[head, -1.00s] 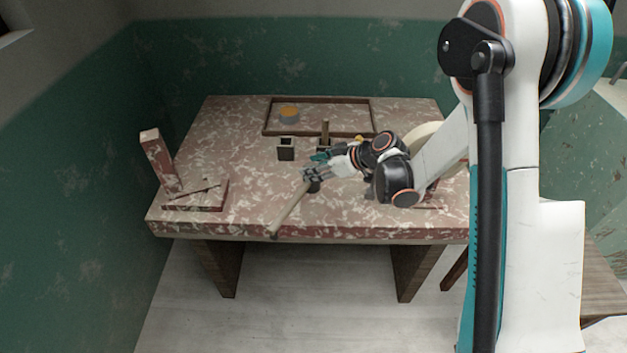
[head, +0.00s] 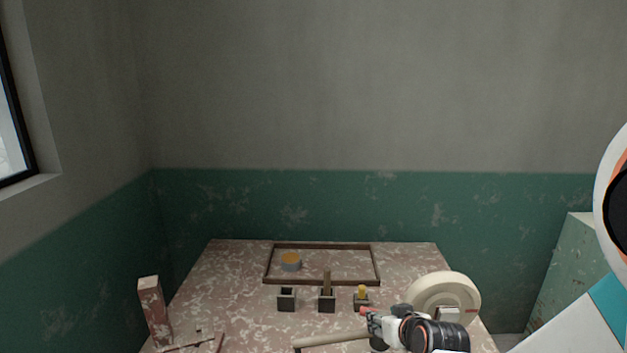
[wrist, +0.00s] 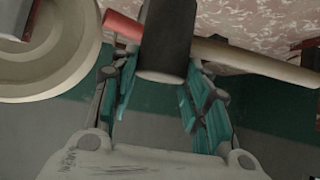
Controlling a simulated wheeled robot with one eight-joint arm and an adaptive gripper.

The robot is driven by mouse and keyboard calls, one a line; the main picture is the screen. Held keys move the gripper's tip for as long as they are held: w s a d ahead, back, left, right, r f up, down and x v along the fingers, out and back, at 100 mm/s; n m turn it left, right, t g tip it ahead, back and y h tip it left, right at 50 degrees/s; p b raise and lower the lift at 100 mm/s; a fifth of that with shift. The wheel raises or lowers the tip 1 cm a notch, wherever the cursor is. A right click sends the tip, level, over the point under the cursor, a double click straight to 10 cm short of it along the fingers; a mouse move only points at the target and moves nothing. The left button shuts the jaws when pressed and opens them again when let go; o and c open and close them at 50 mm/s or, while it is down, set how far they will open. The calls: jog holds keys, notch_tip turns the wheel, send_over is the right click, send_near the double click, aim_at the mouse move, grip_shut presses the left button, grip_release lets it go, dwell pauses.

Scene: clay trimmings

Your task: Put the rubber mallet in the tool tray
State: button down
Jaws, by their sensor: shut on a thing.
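My gripper (head: 372,322) is shut on the rubber mallet (head: 330,341), in front of the right-hand holder. In the head view the pale handle points left, nearly level, and the dark head is partly hidden by my gripper. In the wrist view, the mallet's black head (wrist: 168,40) is in front of my gripper's teal fingers (wrist: 162,90). Its pale handle runs right and a red end shows at left.
Three small dark holders stand before the tray: left (head: 286,300), middle with a wooden stick (head: 327,302), right with a yellow-topped thing (head: 361,297). A cream round wheel (head: 445,292) stands at right. A wooden post (head: 152,310) rises at left. The tray's right part is clear.

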jog(key=s+d+r+m+h, duration=0.2)
jog(key=s+d+r, duration=0.1)
jog(key=w+f, duration=0.3)
jog(key=f, duration=0.2)
jog(key=shift+f, duration=0.35)
